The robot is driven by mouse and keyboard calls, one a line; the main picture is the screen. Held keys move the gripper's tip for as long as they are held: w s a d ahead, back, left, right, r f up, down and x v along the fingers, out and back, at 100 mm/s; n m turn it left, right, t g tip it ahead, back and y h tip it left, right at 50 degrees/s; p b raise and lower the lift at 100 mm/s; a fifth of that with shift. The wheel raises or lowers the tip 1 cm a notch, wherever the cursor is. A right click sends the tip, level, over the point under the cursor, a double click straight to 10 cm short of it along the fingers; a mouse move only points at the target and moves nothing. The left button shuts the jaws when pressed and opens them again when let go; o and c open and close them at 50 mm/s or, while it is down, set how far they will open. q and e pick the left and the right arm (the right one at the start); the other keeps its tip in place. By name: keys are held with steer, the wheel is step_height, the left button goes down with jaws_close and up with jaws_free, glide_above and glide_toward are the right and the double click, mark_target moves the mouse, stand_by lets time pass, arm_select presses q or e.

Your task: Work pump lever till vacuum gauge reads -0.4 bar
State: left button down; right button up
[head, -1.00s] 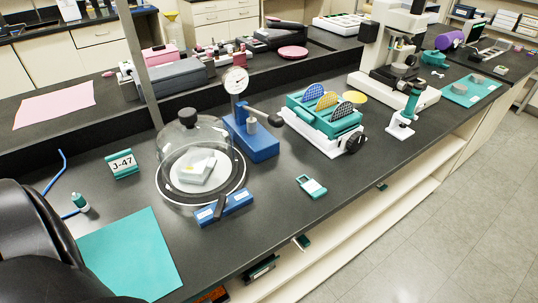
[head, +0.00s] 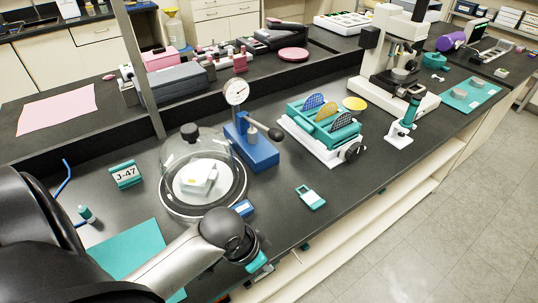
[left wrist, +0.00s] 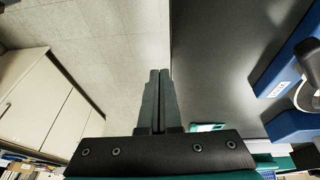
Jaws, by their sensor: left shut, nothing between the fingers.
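The blue vacuum pump (head: 262,154) stands on the bench behind and right of the glass bell jar (head: 194,165). Its lever ends in a black knob (head: 276,133) that points right. The round white vacuum gauge (head: 237,92) stands above the pump; its reading is too small to tell. My left gripper (head: 259,264) is near the bench's front edge, in front of the bell jar and well apart from the lever. In the left wrist view its fingers (left wrist: 158,100) are together and empty. My right gripper is out of view.
A small blue block (head: 244,208) beside the jar is partly hidden by my left arm. A teal handheld device (head: 310,197) lies right of my gripper. A teal rack with colored discs (head: 325,128) stands right of the pump. Bare bench lies between pump and device.

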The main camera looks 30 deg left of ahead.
mark_target(279, 129)
arm_select(q)
steer(key=shift+m+h, duration=0.6)
steer(key=w+a+r, duration=0.1)
steer(key=w+a, duration=0.1)
steer(key=w+a+r, duration=0.1)
steer(key=w+a, duration=0.1)
steer(key=w+a+r, duration=0.2)
steer(key=shift+w, duration=0.2)
steer(key=w+a+r+t, duration=0.1)
steer(key=w+a+r, duration=0.3)
steer(key=r, duration=0.4)
steer(key=w+a+r+n+t+h, duration=0.1)
steer(key=w+a+r+t, duration=0.1)
steer(key=w+a+r, duration=0.2)
steer(key=w+a+r+n+t+h, duration=0.1)
steer(key=w+a+r, duration=0.3)
steer(key=r, duration=0.7)
steer(key=shift+w+a+r, duration=0.15)
steer(key=shift+a+r, duration=0.15)
steer(key=shift+a, duration=0.9)
steer(key=shift+f, duration=0.1)
